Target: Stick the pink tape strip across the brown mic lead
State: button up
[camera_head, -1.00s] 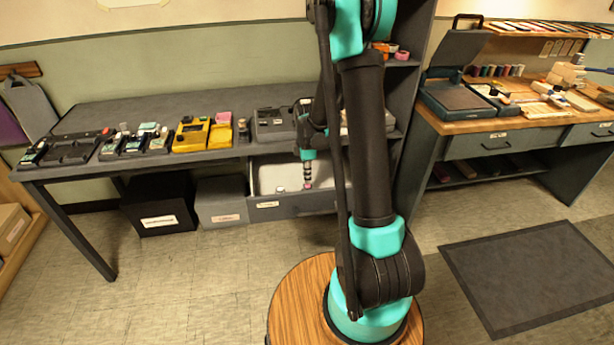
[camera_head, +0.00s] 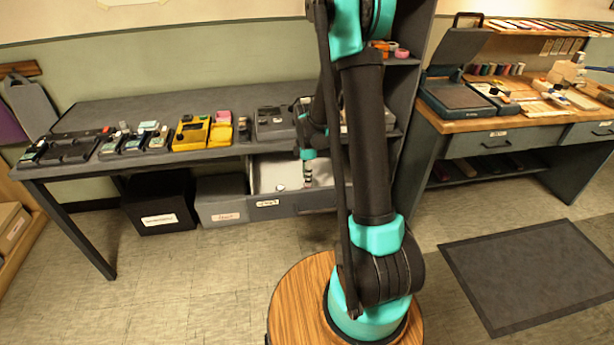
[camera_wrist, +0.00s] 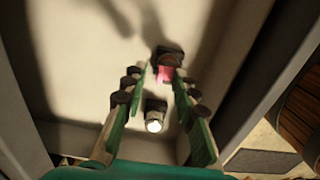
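A small pink piece (camera_wrist: 165,74), perhaps the tape strip, shows near my fingertips in the wrist view, with a dark part just beyond it. My gripper (camera_wrist: 160,72) points down into an open drawer (camera_wrist: 75,85); its green fingers with dark knobs stand apart. I cannot tell whether they touch the pink piece. In the head view my gripper (camera_head: 307,180) is low inside the drawer (camera_head: 290,207), partly behind my arm. I cannot make out the brown mic lead in either view.
A small object with a bright white end (camera_wrist: 154,122) lies in the drawer between the fingers' line of view. Drawer walls stand close on both sides. Yellow pedals (camera_head: 190,136) and other devices cover the grey table (camera_head: 160,95) above. A workbench (camera_head: 540,121) stands right.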

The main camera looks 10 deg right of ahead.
notch_tip(320, 180, up, 12)
dwell(0.8)
jog(key=shift+c, duration=0.3)
jog(key=shift+f+n, duration=0.25)
jog(key=shift+n, duration=0.05)
jog(key=c, duration=0.5)
jog(key=shift+s+f+n, duration=0.15)
jog(key=shift+f+n, duration=0.2)
jog(key=shift+n, duration=0.15)
grip_shut()
jog(key=shift+s+f+n, duration=0.2)
jog(key=shift+f+n, duration=0.55)
jog(key=shift+f, duration=0.8)
jog(key=shift+s+f+n, duration=0.25)
jog(key=shift+f+n, duration=0.45)
jog(key=shift+f, duration=0.85)
jog(key=shift+s+f+n, duration=0.2)
jog(key=shift+f+n, duration=0.55)
jog(key=shift+f, duration=0.8)
jog(key=shift+f, duration=0.3)
jog(key=shift+r, duration=0.1)
